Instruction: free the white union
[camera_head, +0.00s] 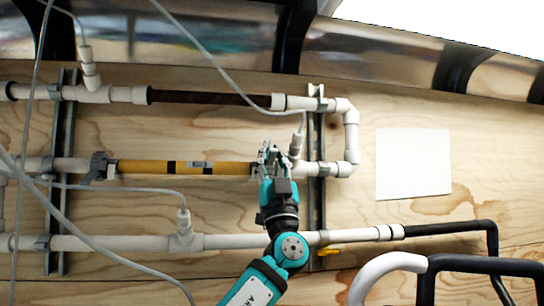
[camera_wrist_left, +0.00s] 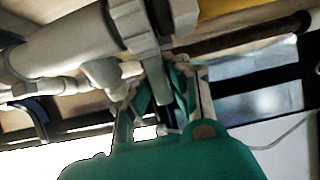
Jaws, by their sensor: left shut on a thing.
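The yellow filter pipe (camera_head: 190,167) runs level along the middle line on the wooden wall. At its right end is the white union (camera_wrist_left: 135,22), mostly hidden behind my fingers in the head view. My left gripper (camera_head: 270,153) reaches up from below and is shut on the white union. In the left wrist view its fingers (camera_wrist_left: 158,80) are at the ribbed ring of the union, and the yellow pipe (camera_wrist_left: 225,7) shows beyond. A grey union (camera_head: 99,166) sits at the filter's left end. My right gripper is not in view.
White pipes with a dark section (camera_head: 200,97) run above, and another white pipe (camera_head: 235,241) runs below. Metal rails (camera_head: 316,150) stand behind the pipes. Thin grey hoses cross the left side. A blank white sheet (camera_head: 413,163) is on the wall at right. A yellow handle (camera_head: 328,251) is below.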

